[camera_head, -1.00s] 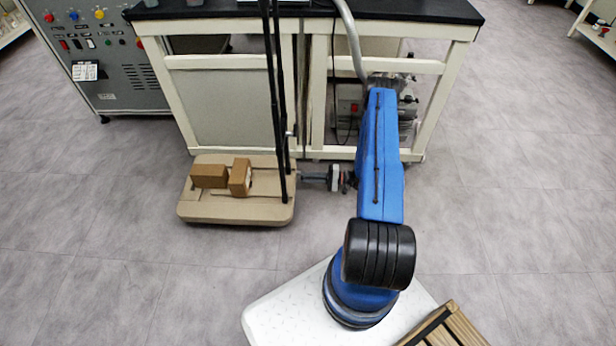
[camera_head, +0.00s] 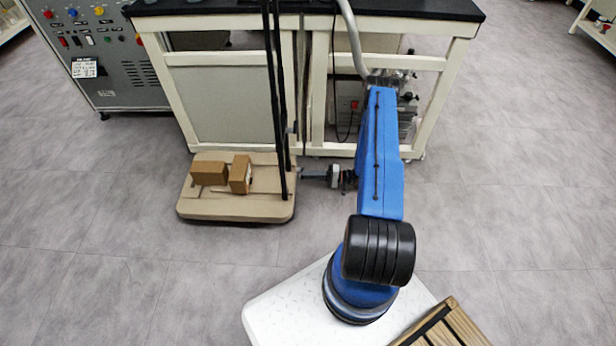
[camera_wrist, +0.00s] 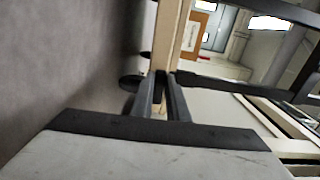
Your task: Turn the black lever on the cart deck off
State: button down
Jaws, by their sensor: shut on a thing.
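Two long black bars (camera_head: 281,120) rise from the right edge of the beige cart deck (camera_head: 235,210) in the head view. I cannot make out a separate lever on the deck. The exact contact is hidden.
Two brown boxes (camera_head: 240,174) lie on the cart deck. A cream-framed bench (camera_head: 230,105) with a black top stands right behind the cart, a grey hose (camera_head: 352,40) above my arm. A grey control cabinet (camera_head: 105,65) stands at left.

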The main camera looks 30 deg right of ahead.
jog(key=c, duration=1.7)
grip_release()
jog(key=v, duration=1.7)
jog(key=shift+s+d, duration=0.15)
jog(key=shift+s, duration=0.05)
